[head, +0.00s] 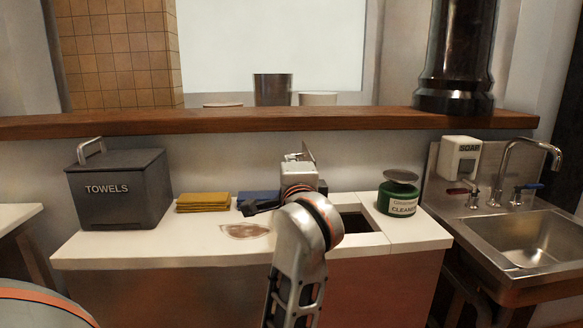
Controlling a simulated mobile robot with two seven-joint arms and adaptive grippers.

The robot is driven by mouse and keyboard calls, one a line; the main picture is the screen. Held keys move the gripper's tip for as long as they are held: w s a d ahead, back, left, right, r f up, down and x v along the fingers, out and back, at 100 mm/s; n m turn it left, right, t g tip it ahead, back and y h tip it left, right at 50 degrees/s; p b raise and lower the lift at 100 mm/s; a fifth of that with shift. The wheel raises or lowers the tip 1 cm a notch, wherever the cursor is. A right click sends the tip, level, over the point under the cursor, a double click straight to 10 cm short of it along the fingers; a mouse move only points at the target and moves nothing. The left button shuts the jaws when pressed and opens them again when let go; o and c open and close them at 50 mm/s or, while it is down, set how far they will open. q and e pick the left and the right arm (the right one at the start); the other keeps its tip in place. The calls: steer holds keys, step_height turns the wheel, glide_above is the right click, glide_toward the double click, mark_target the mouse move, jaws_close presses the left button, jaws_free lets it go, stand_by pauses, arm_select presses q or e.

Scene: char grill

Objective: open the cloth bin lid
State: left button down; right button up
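A dark grey box bin marked TOWELS (118,205) stands on the left of the white counter. Its dark lid (130,160) lies flat and shut on top, with a metal handle (90,149) at the left. An arm of mine, seemingly the right, rises from the bottom middle, and its wrist is over the counter, well to the right of the bin. Dark parts of the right gripper (258,207) show just left of the wrist, apart from the bin. Its fingers are mostly hidden, so I cannot tell whether they are open. My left gripper is out of view.
Folded yellow cloths (203,202) and a blue cloth (256,197) lie on the counter (190,240). A brownish stain (244,230) is in front. Right are a rectangular opening (357,222), a green cleaner tin (398,198) and a sink (535,238). A wooden shelf (230,122) runs behind.

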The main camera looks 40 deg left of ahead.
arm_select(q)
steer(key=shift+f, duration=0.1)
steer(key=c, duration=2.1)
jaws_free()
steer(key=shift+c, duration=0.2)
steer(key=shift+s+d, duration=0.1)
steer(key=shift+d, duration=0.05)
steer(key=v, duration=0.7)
